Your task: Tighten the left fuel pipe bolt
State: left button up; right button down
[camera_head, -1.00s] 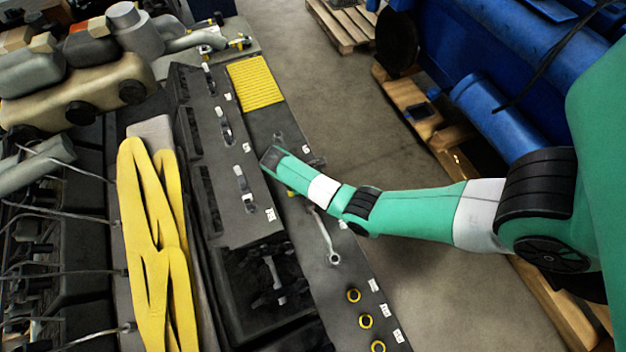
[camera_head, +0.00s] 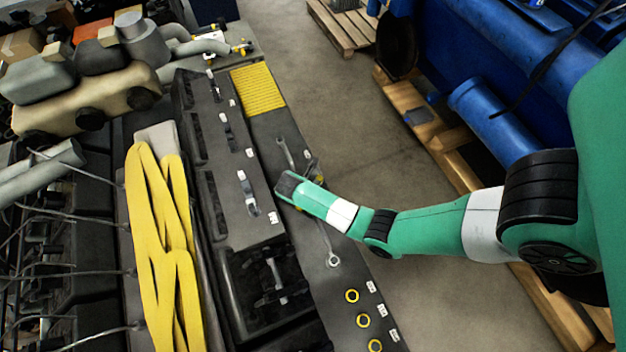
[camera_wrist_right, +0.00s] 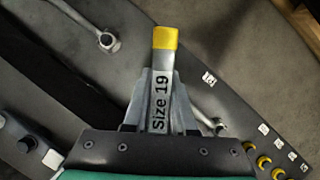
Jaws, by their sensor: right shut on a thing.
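My right gripper (camera_wrist_right: 160,95) is shut on a grey tool (camera_wrist_right: 161,75) with a yellow end, marked "Size 19" in the right wrist view. In the head view my right arm reaches in from the right, with its wrist over the dark tool board; the gripper's fingers are mostly hidden there. Several thin metal fuel pipes (camera_head: 72,272) run along the engine at the far left of the head view, well apart from the right gripper. I cannot tell which bolt is the left fuel pipe bolt. My left gripper is not in view.
Yellow straps (camera_head: 150,240) lie between the pipes and the tool board. The board holds a wrench (camera_head: 333,260), several yellow-ringed sockets (camera_head: 363,320) and a yellow ribbed pad (camera_head: 258,90). A blue engine (camera_head: 455,45) stands on wooden pallets at right; grey floor lies between.

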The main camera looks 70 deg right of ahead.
jog(key=n+t, duration=0.1)
jog(key=n, duration=0.1)
jog(key=n+t, duration=0.1)
jog(key=n, duration=0.1)
jog(key=shift+w+d+n, duration=0.1)
jog(key=shift+w+n, duration=0.05)
jog(key=shift+n, duration=0.25)
jog(key=n, duration=0.1)
jog(key=n+t, duration=0.1)
jog(key=n, duration=0.1)
jog(key=shift+w+n, duration=0.25)
jog(key=shift+n, duration=0.05)
jog(key=shift+d, duration=0.1)
